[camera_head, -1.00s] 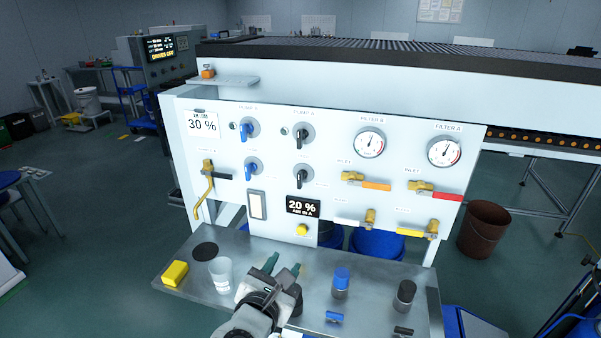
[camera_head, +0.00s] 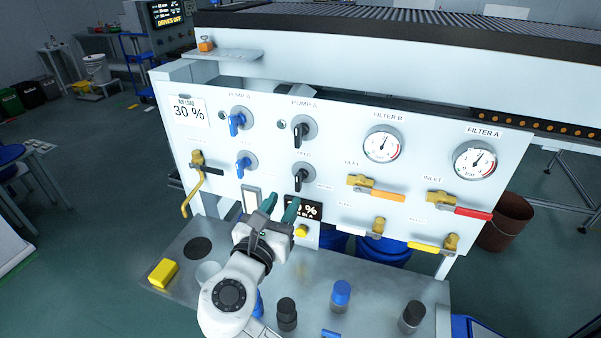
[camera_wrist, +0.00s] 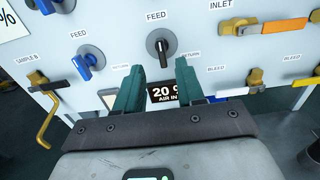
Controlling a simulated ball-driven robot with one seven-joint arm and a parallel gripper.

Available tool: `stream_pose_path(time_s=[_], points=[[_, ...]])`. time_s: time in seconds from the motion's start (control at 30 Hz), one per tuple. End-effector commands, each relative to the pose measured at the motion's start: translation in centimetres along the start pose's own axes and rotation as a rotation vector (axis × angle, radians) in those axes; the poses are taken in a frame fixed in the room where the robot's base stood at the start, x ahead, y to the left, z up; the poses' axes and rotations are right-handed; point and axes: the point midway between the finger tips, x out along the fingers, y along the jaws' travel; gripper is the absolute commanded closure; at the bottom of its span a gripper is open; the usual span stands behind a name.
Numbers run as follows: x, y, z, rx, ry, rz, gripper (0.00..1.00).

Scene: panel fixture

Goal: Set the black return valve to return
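The black return valve (camera_head: 302,173) is the lower black knob on the white panel. In the wrist view the black knob (camera_wrist: 160,46) has its handle upright, in line with the FEED label above it; the RETURN label (camera_wrist: 190,54) is to its right. My gripper (camera_head: 280,205) is open and empty, below and a little left of the knob in the head view. In the wrist view my gripper's two green fingers (camera_wrist: 158,75) point towards the panel, with the knob seen between and beyond their tips, apart from them.
A blue knob (camera_head: 246,164) is left of the black one, and another black knob (camera_head: 302,129) is above it. The air display (camera_head: 304,209) is partly behind my fingers. Bottles and a yellow block (camera_head: 163,273) stand on the metal shelf (camera_head: 178,262).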

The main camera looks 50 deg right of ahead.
Motion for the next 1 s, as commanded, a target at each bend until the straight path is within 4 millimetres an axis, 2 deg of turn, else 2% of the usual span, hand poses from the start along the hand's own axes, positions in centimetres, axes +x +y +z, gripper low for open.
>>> stream_pose_path(time_s=[0.3,0.5,0.7,0.93,1.0], points=[[5.8,-0.1,0.2,0.001,0.0,-0.005,0.62],[8.4,-0.1,0.1,0.002,0.0,-0.003,0.62],[9.4,-0.1,0.0,0.001,0.001,-0.001,0.62],[9.4,-0.1,0.0,0.002,0.001,-0.001,0.62],[9.4,-0.1,0.0,0.002,0.0,-0.001,0.67]])
